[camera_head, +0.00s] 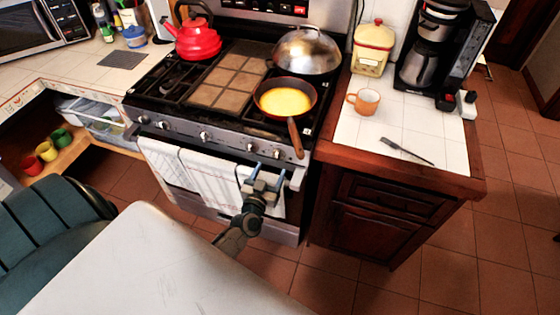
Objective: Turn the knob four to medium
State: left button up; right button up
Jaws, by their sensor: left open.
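The stove (222,146) has a row of small silver knobs along its front panel. A knob (204,136) sits near the panel's middle, and another knob (250,148) sits further right, below the pan. No label shows which is knob four, and the knob settings are too small to read. My left gripper (263,176) is open and empty in front of the oven door, below the right-hand knobs. It appears apart from them and partly covers the towels and oven handle. My right gripper is not in view.
A pan (287,98) with yellow food has its wooden handle (296,138) sticking out over the panel's right end. White towels (209,183) hang from the oven handle. A red kettle (196,40) and a domed lid (306,50) stand on the stovetop. A white surface (150,270) fills the foreground.

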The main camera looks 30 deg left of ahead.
aim_at(276, 159)
pick_arm(q)
jog(key=x, duration=0.4)
jog(key=shift+w+d, duration=0.15)
jog(key=shift+w, duration=0.1)
jog(key=shift+w+a, duration=0.25)
jog(key=shift+w, duration=0.35)
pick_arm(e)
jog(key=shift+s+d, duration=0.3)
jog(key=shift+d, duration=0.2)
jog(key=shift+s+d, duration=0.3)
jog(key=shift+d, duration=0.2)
pick_arm(q)
jog(key=c, duration=0.8)
jog(key=shift+c, duration=0.8)
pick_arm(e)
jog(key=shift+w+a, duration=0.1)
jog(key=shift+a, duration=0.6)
